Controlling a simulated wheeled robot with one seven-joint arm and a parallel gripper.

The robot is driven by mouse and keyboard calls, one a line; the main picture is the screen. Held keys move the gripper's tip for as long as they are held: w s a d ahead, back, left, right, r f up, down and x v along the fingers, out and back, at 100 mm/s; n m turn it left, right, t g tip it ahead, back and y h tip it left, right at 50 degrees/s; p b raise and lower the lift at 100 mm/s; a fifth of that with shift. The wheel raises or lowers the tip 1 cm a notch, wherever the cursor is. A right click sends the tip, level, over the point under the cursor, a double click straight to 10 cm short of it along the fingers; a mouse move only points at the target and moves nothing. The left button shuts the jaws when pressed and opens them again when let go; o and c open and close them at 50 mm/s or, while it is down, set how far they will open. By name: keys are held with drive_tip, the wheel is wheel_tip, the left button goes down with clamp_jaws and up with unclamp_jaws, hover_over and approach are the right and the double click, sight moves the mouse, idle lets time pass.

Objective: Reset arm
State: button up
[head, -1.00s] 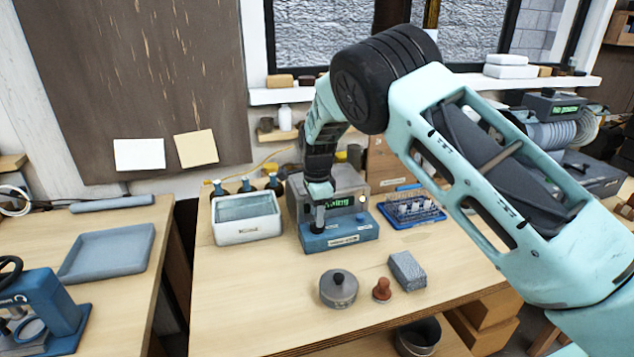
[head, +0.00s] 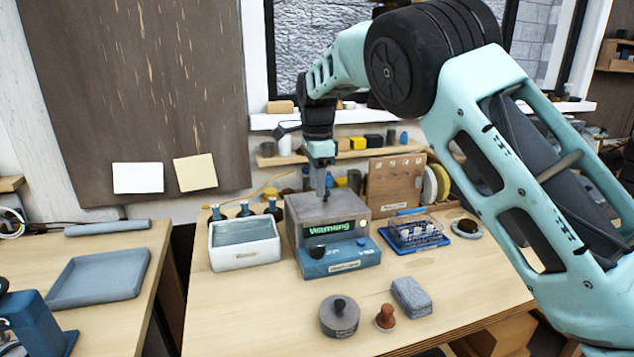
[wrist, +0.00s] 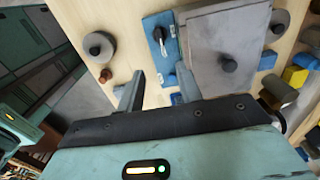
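My gripper (head: 321,192) hangs pointing down above the grey box-shaped machine (head: 300,222). In the wrist view, my gripper (wrist: 157,88) shows two fingers apart with nothing between them. The machine has a green display (head: 336,228) reading "Warming" and a blue front part (head: 345,262) with a dark knob (head: 317,251). The wrist view shows the machine's grey top (wrist: 215,30) with a round dark knob, and the blue part (wrist: 152,85) with a black switch or knob.
A white basin (head: 245,252) stands left of the machine, a blue tray with a rack (head: 415,236) right. In front are a grey round pot (head: 339,317), a reddish stamp-like piece (head: 385,318) and a grey block (head: 411,296). A shelf stands behind.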

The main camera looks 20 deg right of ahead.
drive_tip(key=s+a+n, duration=0.3)
drive_tip(key=s+n, duration=0.3)
drive_tip(key=s, duration=0.5)
drive_tip(key=s+a+n+y, duration=0.1)
drive_tip(key=s+a+n, duration=0.2)
drive_tip(key=s+n, duration=0.6)
drive_tip(key=s+a+n, duration=0.4)
drive_tip(key=s, duration=0.8)
drive_tip(key=s+d+f+n, duration=0.2)
drive_tip(key=s+n, duration=0.1)
drive_tip(key=s, duration=0.2)
drive_tip(key=s+d+f+n, duration=0.1)
drive_tip(key=s+n, duration=0.3)
drive_tip(key=s, duration=0.2)
drive_tip(key=shift+d+f, duration=0.35)
drive_tip(key=shift+f, duration=0.05)
